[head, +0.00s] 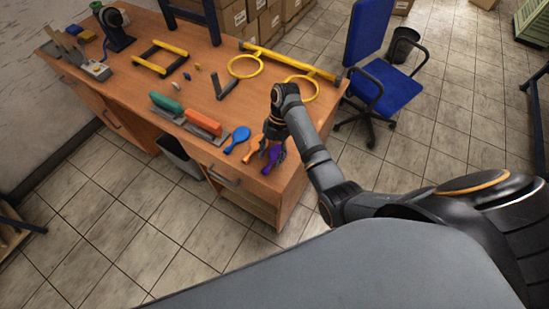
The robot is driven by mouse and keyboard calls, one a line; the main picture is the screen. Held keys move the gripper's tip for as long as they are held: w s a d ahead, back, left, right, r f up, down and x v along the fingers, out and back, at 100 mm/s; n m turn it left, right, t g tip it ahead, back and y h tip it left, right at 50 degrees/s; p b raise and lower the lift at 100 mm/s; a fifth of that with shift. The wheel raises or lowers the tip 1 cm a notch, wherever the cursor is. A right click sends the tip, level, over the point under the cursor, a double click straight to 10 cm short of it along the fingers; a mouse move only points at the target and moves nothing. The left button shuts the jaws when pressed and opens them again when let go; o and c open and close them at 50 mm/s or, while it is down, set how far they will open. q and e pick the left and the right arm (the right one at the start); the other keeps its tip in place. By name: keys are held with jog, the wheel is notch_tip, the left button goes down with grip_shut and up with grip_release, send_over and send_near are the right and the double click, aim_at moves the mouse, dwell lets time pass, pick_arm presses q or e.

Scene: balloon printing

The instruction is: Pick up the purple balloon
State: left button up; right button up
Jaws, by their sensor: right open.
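The purple balloon (271,161) lies near the front right edge of the wooden desk (222,72). My right gripper (268,152) is open and reaches down over the purple balloon, hiding part of it. I cannot tell whether the fingers touch it. An orange balloon (250,156) lies just left of the gripper, and a blue balloon (238,138) lies further left. My left gripper is not in view.
Yellow hoops (246,66) and a yellow frame (160,57) lie further back. A blue chair (388,85) stands right of the desk.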

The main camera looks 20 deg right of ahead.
aim_at(267, 167)
jog(key=x, duration=0.3)
jog(key=p+x, duration=0.1)
jog(key=shift+s+a+f, duration=0.1)
jog(key=shift+a, duration=0.2)
jog(key=c, duration=0.8)
